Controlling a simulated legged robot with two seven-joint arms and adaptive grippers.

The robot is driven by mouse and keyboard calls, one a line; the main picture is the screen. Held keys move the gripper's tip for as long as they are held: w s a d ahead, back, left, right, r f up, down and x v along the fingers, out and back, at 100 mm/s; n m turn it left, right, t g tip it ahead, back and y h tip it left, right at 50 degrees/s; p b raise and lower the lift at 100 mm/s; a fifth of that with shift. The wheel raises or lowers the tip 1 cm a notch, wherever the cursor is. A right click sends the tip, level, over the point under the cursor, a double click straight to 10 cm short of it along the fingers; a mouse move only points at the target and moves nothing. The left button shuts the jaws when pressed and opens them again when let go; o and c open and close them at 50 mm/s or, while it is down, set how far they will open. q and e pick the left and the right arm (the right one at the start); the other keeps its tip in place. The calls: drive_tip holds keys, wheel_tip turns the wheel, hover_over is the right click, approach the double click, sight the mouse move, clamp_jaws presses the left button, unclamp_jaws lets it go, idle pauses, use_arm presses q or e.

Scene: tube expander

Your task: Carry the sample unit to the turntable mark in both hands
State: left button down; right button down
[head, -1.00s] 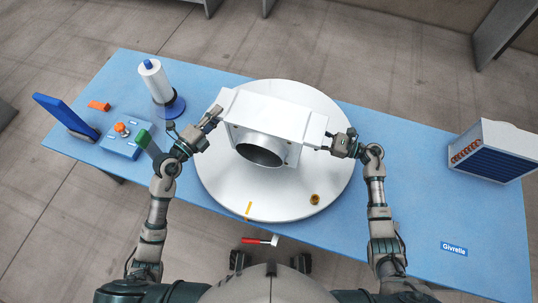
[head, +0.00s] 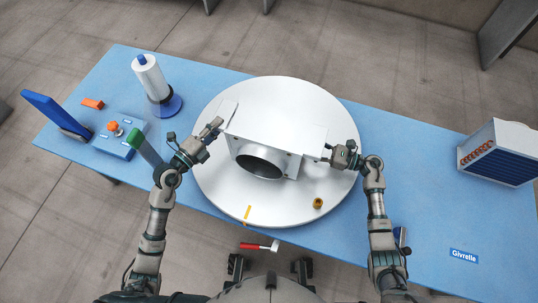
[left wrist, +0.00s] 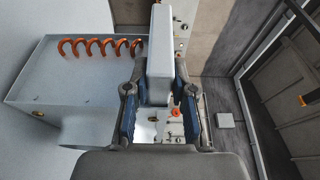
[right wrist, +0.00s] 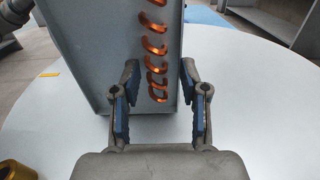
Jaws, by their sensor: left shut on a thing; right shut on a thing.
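The sample unit (head: 275,122) is a pale grey box with a round duct opening at the front, over the white turntable (head: 225,185). A small gap under it cannot be ruled out. My left gripper (head: 212,132) is shut on its left flange, and the left wrist view shows the pale flange (left wrist: 159,45) between the blue finger pads. My right gripper (head: 330,154) is shut on the unit's right end; copper coils (right wrist: 154,55) show there in the right wrist view. A short orange-yellow mark (head: 247,214) lies on the turntable's front left, clear of the unit.
A brass ring (head: 318,203) lies on the turntable's front right. A white roll on a blue stand (head: 150,77), a control box (head: 120,138) and a blue panel (head: 52,112) stand left. A finned coil block (head: 498,152) stands right. A red-handled lever (head: 259,246) is at the front.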

use_arm(q)
drive_tip(key=shift+f, duration=0.45)
use_arm(e)
drive_tip(key=shift+f, duration=0.4)
use_arm(q)
drive_tip(key=c, duration=1.1)
unclamp_jaws()
drive_tip(key=shift+r, duration=0.1)
use_arm(e)
drive_tip(key=c, duration=0.7)
unclamp_jaws()
drive_tip(key=shift+r, duration=0.15)
use_arm(q)
drive_tip(key=shift+o, duration=0.7)
drive_tip(key=shift+s+r, duration=0.1)
use_arm(e)
drive_tip(key=shift+o, duration=0.5)
drive_tip(key=shift+s, duration=0.1)
use_arm(q)
drive_tip(key=shift+s+a, duration=0.2)
use_arm(e)
drive_tip(key=v, duration=1.2)
use_arm(q)
drive_tip(key=v, duration=1.1)
drive_tip(key=shift+s, duration=0.15)
